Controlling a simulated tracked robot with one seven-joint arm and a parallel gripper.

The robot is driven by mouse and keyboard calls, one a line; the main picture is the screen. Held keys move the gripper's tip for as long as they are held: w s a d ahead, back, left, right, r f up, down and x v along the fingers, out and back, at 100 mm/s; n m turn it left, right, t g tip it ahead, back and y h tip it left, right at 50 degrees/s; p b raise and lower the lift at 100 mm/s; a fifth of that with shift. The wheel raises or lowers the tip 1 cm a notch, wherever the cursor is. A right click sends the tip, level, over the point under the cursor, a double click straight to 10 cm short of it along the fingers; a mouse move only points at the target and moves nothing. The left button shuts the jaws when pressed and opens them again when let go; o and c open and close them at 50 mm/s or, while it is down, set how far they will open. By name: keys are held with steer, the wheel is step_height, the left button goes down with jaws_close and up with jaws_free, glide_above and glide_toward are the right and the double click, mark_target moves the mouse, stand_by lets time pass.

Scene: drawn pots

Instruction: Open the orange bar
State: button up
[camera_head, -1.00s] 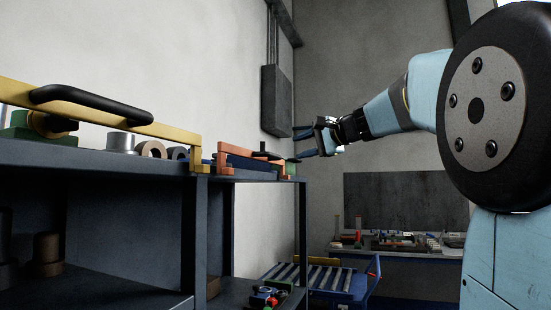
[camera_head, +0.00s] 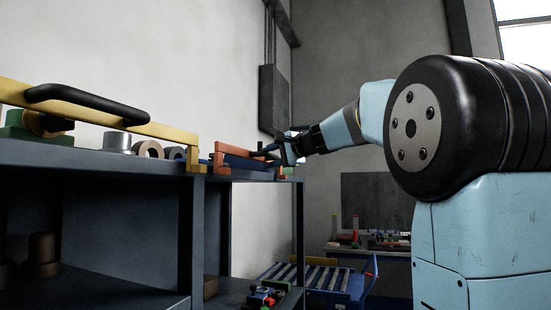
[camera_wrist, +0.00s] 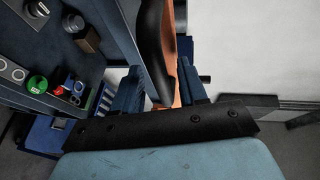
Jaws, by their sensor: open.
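My gripper (camera_head: 270,150) is at the far part of the bar, by the handle. In the wrist view my gripper (camera_wrist: 160,85) is open, with a blue finger on each side of the near end of the handle and bar. I cannot tell whether a finger touches the handle.
A yellow bar (camera_head: 165,130) with a black handle (camera_head: 85,103) is nearer on the same dark shelf (camera_head: 80,153). Several metal rings and cylinders stand behind it. A blue roller cart (camera_head: 325,282) is below. The lower shelf holds small red and green parts (camera_wrist: 38,83).

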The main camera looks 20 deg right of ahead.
steer(key=shift+c, duration=0.4)
jaws_close()
